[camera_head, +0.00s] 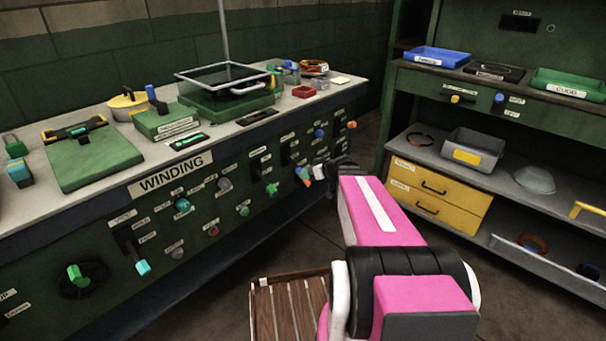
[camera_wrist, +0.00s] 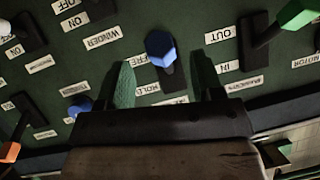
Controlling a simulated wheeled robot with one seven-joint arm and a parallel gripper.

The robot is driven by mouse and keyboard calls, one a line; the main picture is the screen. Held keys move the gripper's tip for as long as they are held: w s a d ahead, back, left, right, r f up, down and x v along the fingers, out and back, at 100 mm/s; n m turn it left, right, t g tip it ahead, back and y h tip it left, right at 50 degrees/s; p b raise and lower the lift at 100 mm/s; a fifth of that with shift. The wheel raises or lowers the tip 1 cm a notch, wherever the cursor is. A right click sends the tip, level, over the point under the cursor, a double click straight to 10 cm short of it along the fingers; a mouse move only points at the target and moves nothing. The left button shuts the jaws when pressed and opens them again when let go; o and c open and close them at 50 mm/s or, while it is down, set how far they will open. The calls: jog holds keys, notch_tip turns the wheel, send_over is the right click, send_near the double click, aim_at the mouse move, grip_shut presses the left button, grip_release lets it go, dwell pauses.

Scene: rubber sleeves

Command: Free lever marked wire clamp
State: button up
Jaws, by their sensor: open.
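In the wrist view, which shows the panel upside down, a lever with a blue knob (camera_wrist: 160,48) stands out from a dark slot plate on the green panel. Labels reading FREE and HOLD are beside it, with FREE at the knob's end. Its name label cannot be read here. My gripper (camera_wrist: 163,82) is open, with one green-padded finger on each side of the lever's line and clear gaps to the knob. In the head view my gripper (camera_head: 318,170) is at the panel front, and the lever cannot be made out clearly there.
A green-knobbed lever (camera_wrist: 300,14) with OUT and IN labels is close to one finger. Another blue knob (camera_wrist: 80,105) and an orange knob (camera_wrist: 10,152) lie on the other side. The WINDING bench (camera_head: 170,176) carries trays and tools. Shelves with yellow drawers (camera_head: 437,195) stand at right.

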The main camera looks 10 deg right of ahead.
jog(key=v, duration=0.6)
dwell(0.5)
jog(key=s+a+f+m+g+h, duration=0.3)
jog(key=s+f+g+h, duration=0.1)
jog(key=s, duration=0.3)
jog(key=s+a+f+m+g+h, duration=0.3)
jog(key=s+f+m+g+h, duration=0.1)
jog(key=s, duration=0.3)
jog(key=shift+s+a+g+h, duration=0.3)
jog(key=shift+a+g, duration=0.1)
jog(key=shift+g, duration=0.1)
